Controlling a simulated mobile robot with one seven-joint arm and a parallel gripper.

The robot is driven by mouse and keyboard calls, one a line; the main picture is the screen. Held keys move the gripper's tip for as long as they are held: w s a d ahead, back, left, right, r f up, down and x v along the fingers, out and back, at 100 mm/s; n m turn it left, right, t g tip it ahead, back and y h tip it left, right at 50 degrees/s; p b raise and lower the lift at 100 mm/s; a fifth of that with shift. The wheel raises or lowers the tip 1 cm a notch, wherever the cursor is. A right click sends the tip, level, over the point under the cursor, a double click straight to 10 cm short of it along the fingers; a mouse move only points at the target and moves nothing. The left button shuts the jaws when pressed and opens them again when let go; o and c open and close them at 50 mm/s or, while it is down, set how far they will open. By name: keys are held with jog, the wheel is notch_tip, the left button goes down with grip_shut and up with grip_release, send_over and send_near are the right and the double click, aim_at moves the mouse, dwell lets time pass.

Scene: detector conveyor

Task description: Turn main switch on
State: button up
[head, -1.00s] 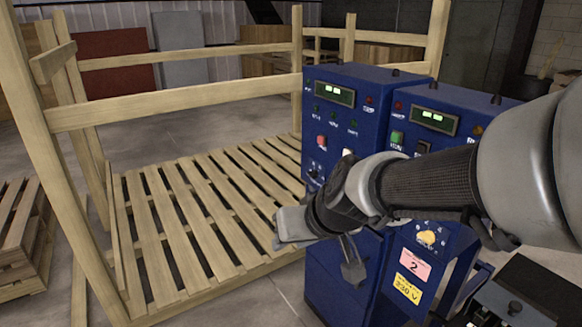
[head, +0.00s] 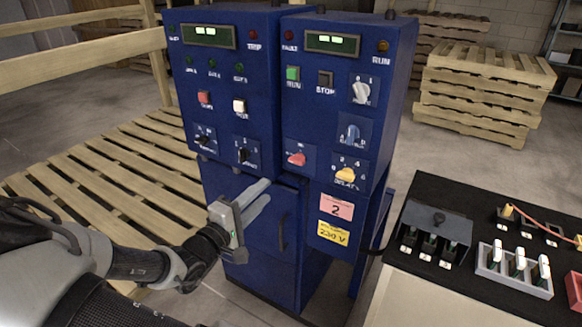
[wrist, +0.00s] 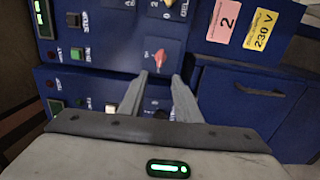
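Two blue control cabinets stand side by side, the left one (head: 228,125) and the right one (head: 330,75). I cannot read which control is labelled main switch. The right cabinet has a red rotary knob (head: 297,159), a silver knob (head: 361,92) marked 0 and 1, a blue knob (head: 351,133) and a yellow knob (head: 346,174). My gripper (head: 267,190) is open and empty, in front of the cabinets and below the red knob. In the wrist view the red knob (wrist: 160,57) appears just beyond the gap between my fingertips (wrist: 160,77), apparently untouched.
The left cabinet has red and white buttons and two black knobs (head: 243,155). Green and black buttons sit on the right cabinet. A black-topped table (head: 425,275) with switch boxes stands at right.

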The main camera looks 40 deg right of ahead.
aim_at(295, 163)
jog(key=b+x, duration=0.2)
jog(key=x, duration=1.4)
jog(key=c, duration=0.7)
jog(key=shift+o, duration=0.2)
